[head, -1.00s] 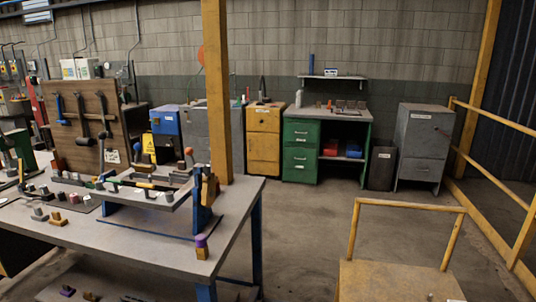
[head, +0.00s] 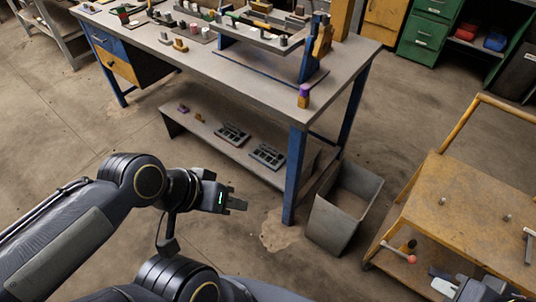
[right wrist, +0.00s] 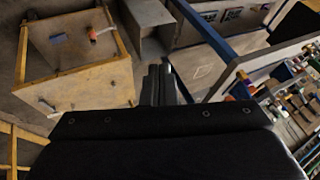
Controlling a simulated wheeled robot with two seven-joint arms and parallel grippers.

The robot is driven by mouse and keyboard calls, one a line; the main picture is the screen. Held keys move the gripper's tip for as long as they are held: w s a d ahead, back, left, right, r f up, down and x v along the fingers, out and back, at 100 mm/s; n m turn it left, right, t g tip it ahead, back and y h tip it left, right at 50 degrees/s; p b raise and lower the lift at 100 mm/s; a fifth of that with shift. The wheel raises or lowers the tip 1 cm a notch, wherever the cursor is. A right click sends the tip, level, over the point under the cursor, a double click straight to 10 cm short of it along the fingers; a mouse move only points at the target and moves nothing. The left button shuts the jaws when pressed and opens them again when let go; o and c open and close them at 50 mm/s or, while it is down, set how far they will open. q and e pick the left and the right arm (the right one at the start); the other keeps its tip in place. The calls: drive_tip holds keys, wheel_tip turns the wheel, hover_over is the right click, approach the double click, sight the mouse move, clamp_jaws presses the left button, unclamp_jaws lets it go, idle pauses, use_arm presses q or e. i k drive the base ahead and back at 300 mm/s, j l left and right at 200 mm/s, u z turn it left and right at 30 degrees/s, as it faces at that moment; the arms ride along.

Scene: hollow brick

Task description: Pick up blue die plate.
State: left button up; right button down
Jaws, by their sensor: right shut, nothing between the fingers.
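Two dark slotted plates (head: 232,134) lie on the workbench's lower shelf; a blue tint is not clear on them, and I cannot tell whether either is the blue die plate. A flat blue base plate (head: 283,72) sits under the fixture on the bench top. My left gripper (head: 238,204) is in front of the shelf, apart from it and lower in the picture; its finger gap is unclear. My right gripper (right wrist: 158,85) is shut and empty in the right wrist view, pointing towards the floor near a grey bin (right wrist: 147,18).
The workbench (head: 340,62) has blue legs and a purple-topped block (head: 304,96) at its corner. The grey bin (head: 343,205) stands beside the near leg. A yellow cart (head: 455,207) holds tools at the right.

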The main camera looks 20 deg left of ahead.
sight(269, 156)
drive_tip(key=i+j+u, duration=0.1)
drive_tip(key=j, duration=0.3)
drive_tip(key=i+j+u, duration=0.1)
drive_tip(key=i+j, duration=0.15)
drive_tip(key=j, duration=0.15)
drive_tip(key=i+j+u, duration=0.1)
drive_tip(key=j, duration=0.3)
drive_tip(key=i+j+u, duration=0.1)
drive_tip(key=i+j, duration=0.25)
